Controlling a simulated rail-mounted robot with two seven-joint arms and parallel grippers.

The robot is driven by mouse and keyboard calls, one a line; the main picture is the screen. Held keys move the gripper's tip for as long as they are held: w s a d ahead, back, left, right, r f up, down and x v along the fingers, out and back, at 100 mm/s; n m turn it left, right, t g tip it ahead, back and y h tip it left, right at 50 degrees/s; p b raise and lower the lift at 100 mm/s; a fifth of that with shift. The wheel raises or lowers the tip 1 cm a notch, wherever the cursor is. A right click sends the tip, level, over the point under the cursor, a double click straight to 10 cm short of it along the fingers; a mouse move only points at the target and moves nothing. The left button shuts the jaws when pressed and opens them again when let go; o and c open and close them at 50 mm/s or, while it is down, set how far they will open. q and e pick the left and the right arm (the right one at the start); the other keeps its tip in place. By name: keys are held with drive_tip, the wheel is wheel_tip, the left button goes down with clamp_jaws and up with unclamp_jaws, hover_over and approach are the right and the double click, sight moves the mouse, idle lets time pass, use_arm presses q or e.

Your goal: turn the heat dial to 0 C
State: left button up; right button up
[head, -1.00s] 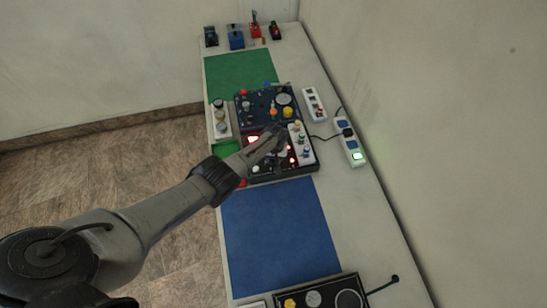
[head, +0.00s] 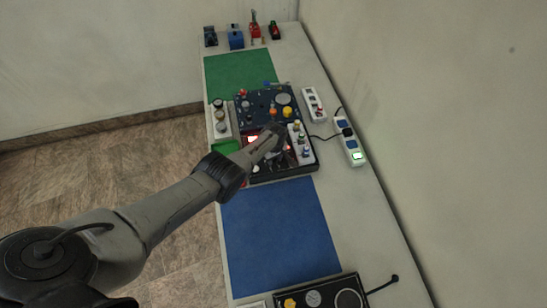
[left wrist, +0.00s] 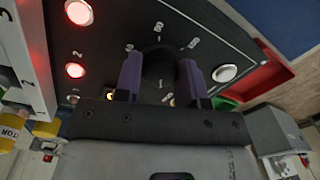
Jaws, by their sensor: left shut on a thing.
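The heat dial appears to be the dark round knob (left wrist: 160,66) in the left wrist view, with pale numerals around it on a black panel (left wrist: 112,25). My left gripper (left wrist: 161,80) has its two purple fingers on either side of the knob and is shut on it. The dial's pointer and exact setting cannot be read. In the head view my left gripper (head: 277,135) reaches over the front half of the dark trainer panel (head: 309,168) and hides the dial. My right gripper is not in view.
Lit red buttons (left wrist: 79,12) and a pale round button (left wrist: 225,73) sit near the dial. A white strip with coloured knobs (head: 304,150) stands close to the gripper's right. A blue mat (head: 278,235) and a green mat (head: 238,73) are clear.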

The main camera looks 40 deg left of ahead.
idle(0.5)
use_arm(q)
drive_tip(key=o, duration=0.9)
drive_tip(key=shift+r+p, duration=0.5)
drive_tip(key=shift+r, duration=0.15)
drive_tip(key=shift+w+d+r+p, duration=0.15)
drive_tip(key=shift+r+p, duration=1.2)
drive_tip(key=shift+r, duration=1.8)
drive_tip(key=shift+w+a+r+p, duration=0.15)
drive_tip(key=shift+r+p, duration=1.15)
drive_tip(key=shift+r, duration=1.85)
drive_tip(key=shift+d, duration=0.1)
